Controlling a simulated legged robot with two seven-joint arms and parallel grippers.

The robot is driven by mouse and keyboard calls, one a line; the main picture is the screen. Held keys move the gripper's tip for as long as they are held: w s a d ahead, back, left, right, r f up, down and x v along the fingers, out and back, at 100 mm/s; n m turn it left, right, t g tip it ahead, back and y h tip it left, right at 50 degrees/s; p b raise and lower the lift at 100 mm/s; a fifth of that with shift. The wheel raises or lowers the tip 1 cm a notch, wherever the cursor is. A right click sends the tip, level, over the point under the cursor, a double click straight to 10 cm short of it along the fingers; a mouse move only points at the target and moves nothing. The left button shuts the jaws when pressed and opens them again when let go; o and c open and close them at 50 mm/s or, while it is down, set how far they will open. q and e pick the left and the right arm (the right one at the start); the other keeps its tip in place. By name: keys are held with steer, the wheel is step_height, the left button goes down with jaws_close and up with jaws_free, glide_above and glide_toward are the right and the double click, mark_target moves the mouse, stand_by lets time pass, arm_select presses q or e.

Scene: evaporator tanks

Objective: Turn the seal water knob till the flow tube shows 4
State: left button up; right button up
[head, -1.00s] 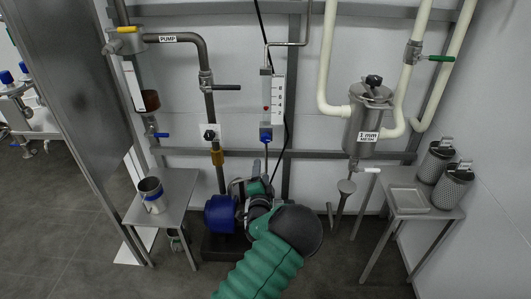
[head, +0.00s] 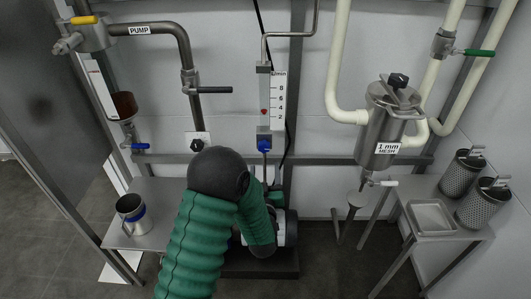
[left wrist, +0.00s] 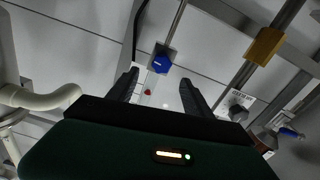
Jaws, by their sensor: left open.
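The seal water knob (head: 264,145) is blue and sits at the foot of the flow tube (head: 264,86). A white scale (head: 278,98) beside the tube has marks including 8, 6, 4 and 2. The red float (head: 264,111) shows near the 4, perhaps slightly below; the exact reading is too small to tell. In the left wrist view my left gripper (left wrist: 158,78) is open and empty, with the blue knob (left wrist: 162,62) just beyond and between its fingertips, apparently untouched. In the head view my arm hides most of this gripper. My right gripper is not in view.
The PUMP pipe with its dark-handled valve (head: 211,90) runs left of the tube. A steel strainer (head: 388,120) marked 1 mm mesh hangs right. Side tables hold a steel cup (head: 132,212), a tray (head: 432,216) and mesh baskets (head: 468,176). The pump stands behind my arm.

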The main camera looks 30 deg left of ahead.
mark_target(264, 150)
arm_select(q)
steer(key=x, duration=0.3)
steer(key=b+x, duration=0.1)
steer(key=x, duration=0.1)
steer(key=shift+s+a+f, duration=0.1)
steer(key=shift+a+f, duration=0.25)
steer(key=shift+a, duration=0.1)
steer(key=x, duration=0.2)
steer(key=b+x, duration=0.1)
steer(key=x, duration=0.1)
steer(key=shift+d+r, duration=0.2)
steer(key=shift+d, duration=0.1)
steer(key=shift+w+a, duration=0.1)
steer(key=shift+w, duration=0.35)
steer(key=shift+a+r, duration=0.1)
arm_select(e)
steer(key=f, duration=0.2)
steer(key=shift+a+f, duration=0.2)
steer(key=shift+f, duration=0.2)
arm_select(q)
steer(key=shift+a, duration=0.1)
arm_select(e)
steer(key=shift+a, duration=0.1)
arm_select(q)
jaws_close()
steer(key=shift+n, duration=0.3)
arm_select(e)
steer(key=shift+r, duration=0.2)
arm_select(q)
jaws_free()
